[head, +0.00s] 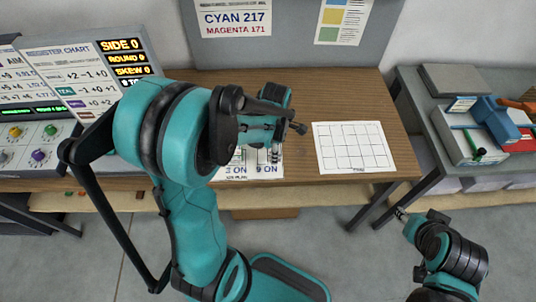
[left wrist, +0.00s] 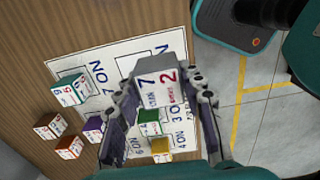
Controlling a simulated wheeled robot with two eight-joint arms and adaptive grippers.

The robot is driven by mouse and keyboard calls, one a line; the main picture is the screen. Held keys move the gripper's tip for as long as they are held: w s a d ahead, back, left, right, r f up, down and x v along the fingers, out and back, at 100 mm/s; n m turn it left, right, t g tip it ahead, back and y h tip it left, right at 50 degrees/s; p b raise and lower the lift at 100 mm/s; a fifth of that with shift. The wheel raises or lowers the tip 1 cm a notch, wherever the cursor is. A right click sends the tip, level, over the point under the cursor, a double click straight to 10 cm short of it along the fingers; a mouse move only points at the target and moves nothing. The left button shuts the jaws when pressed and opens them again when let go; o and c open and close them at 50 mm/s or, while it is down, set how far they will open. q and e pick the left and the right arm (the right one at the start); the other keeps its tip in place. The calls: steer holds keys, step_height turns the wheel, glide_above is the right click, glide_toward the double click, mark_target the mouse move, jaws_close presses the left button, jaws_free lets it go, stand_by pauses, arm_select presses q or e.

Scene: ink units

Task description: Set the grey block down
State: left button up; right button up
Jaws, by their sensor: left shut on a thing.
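My left gripper (left wrist: 162,92) is shut on the grey block (left wrist: 158,84), whose visible faces carry a large 7 and a red 2. In the left wrist view the block is between the two fingers, over a white sheet (left wrist: 128,47) printed with numbers and "ON". The gap under the block cannot be judged. In the head view my left gripper (head: 272,148) is above the front of the wooden table, and the arm hides the block. My right gripper (head: 401,214) is low at the right, off the table; its opening is too small to read.
Around the sheet are a teal block (left wrist: 68,91), a purple block (left wrist: 93,124), a green block (left wrist: 149,122), a yellow block (left wrist: 160,146) and two orange-brown blocks (left wrist: 50,125). A blank grid sheet (head: 353,147) lies on the table (head: 300,88).

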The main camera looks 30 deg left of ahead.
arm_select(q)
steer(key=w+a+f, duration=0.2)
steer(key=a, duration=0.1)
steer(key=a+f+b, duration=0.1)
steer(key=shift+w+a+f, duration=0.15)
steer(key=shift+w+a, duration=0.05)
steer(key=shift+w, duration=0.2)
steer(key=shift+a+f, duration=0.1)
steer(key=shift+f, duration=0.1)
step_height(320, 180, down, 4)
steer(key=shift+r+b, duration=0.25)
steer(key=shift+b, duration=0.55)
steer(key=shift+f, duration=0.1)
steer(key=shift+f, duration=0.2)
steer(key=o, duration=1.1)
steer(key=shift+r, duration=0.1)
